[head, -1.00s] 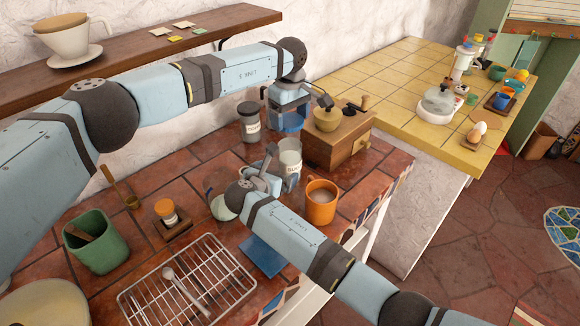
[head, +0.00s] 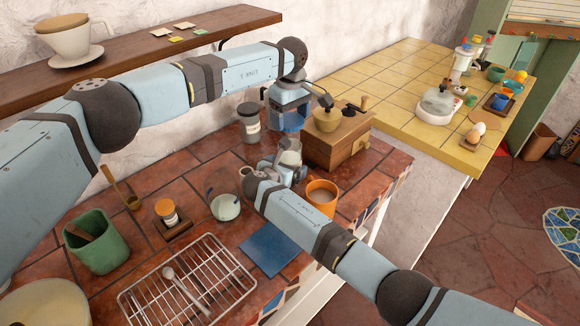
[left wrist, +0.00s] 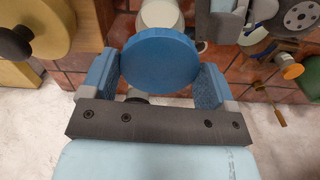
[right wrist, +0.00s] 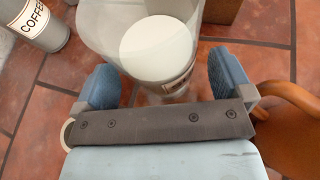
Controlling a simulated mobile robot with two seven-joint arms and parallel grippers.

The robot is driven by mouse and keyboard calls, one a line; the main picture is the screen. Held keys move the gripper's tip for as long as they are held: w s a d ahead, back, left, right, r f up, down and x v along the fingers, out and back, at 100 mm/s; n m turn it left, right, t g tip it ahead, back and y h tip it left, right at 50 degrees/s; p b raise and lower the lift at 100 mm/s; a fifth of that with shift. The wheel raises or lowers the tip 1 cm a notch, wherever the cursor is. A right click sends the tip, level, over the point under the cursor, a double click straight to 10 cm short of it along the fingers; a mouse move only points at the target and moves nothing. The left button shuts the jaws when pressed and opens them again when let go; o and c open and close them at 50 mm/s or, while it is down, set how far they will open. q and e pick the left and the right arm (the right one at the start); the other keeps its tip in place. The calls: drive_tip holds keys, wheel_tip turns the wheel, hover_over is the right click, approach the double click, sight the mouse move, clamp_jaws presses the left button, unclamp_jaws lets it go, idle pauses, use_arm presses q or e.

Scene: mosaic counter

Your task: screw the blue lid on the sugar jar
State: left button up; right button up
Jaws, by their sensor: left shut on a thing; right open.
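The blue lid (left wrist: 160,62) is a round disc gripped between the two fingers of my left gripper (left wrist: 155,85). In the head view, my left gripper (head: 290,115) is held up behind the sugar jar (head: 289,149). The sugar jar is clear glass with white contents; in the right wrist view its open top and white contents (right wrist: 157,45) show. My right gripper (right wrist: 165,88) is open, with one finger on either side of the jar. In the head view, my right gripper (head: 283,168) hides the jar's lower part.
A coffee jar (head: 249,124) stands left of the left gripper. A wooden grinder (head: 338,145) is close at the right, and an orange mug (head: 321,203) sits near my right gripper.

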drive_tip(key=shift+w+d+f, duration=0.1)
drive_tip(key=shift+w, duration=0.15)
drive_tip(key=c, duration=1.4)
use_arm(q)
drive_tip(key=shift+f, duration=2.45)
use_arm(e)
drive_tip(key=shift+o, duration=0.2)
use_arm(q)
drive_tip(key=shift+f, duration=0.1)
drive_tip(key=shift+s+f, duration=0.1)
drive_tip(key=shift+f, duration=0.7)
